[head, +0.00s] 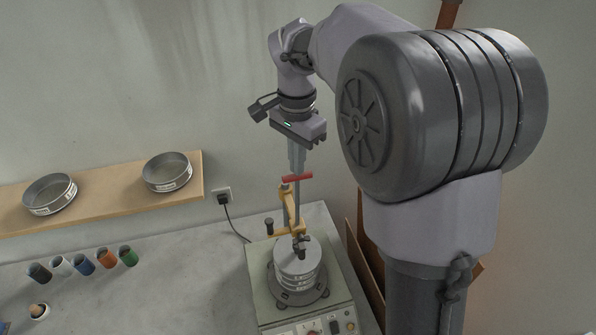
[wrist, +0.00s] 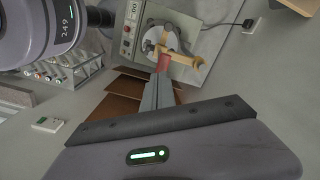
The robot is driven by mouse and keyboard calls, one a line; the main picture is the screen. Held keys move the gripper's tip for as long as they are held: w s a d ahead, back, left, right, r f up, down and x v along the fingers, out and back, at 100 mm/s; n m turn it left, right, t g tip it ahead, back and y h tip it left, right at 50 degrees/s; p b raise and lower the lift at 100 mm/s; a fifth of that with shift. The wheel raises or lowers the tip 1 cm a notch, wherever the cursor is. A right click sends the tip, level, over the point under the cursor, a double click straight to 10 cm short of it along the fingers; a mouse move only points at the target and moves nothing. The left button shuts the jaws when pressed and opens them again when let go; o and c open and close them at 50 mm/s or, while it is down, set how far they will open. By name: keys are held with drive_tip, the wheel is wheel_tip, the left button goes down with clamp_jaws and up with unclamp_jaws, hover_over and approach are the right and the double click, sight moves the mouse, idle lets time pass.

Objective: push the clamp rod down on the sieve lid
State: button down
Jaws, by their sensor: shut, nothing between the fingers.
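The clamp has a red crossbar handle (head: 297,178) on top of an upright rod (head: 298,208), carried by a yellow arm (head: 288,205). A dark foot at the rod's lower end is over the grey sieve lid (head: 297,258); I cannot tell if it touches. The lid tops a short sieve stack on the shaker (head: 262,290). My gripper (head: 296,168) is shut and empty, pointing down, its tips at or just above the red handle; contact is unclear. In the wrist view the fingers (wrist: 160,75) partly cover the red handle (wrist: 164,62), with the yellow arm (wrist: 187,58) beyond.
Two loose sieves (head: 50,194) (head: 167,172) rest on a wooden shelf (head: 110,207) at the left. A plug and cable (head: 224,197) are on the wall. Brown boards (head: 362,250) stand right of the shaker.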

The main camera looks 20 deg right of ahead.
wheel_tip(320, 180, up, 6)
drive_tip(key=p, duration=0.5)
drive_tip(key=shift+r, duration=0.25)
drive_tip(key=shift+f, duration=0.25)
drive_tip(key=s+a+f+n+t+b, duration=0.1)
drive_tip(key=s+f+n+t+b, duration=0.1)
drive_tip(key=s+f+b, duration=0.5)
drive_tip(key=s+a+f+n+t+y+b, duration=0.1)
drive_tip(key=s+f+b, duration=0.7)
drive_tip(key=f+b, duration=1.1)
drive_tip(key=s+a+f+n+t+y+b, duration=0.1)
drive_tip(key=s+f+n+b, duration=0.3)
drive_tip(key=s+f+b, duration=0.4)
wheel_tip(320, 180, down, 5)
drive_tip(key=a+t+b, duration=0.1)
drive_tip(key=b, duration=0.7)
drive_tip(key=shift+s+f+n+t+b, duration=0.2)
drive_tip(key=shift+n+t+b, duration=0.1)
drive_tip(key=shift+t, duration=0.1)
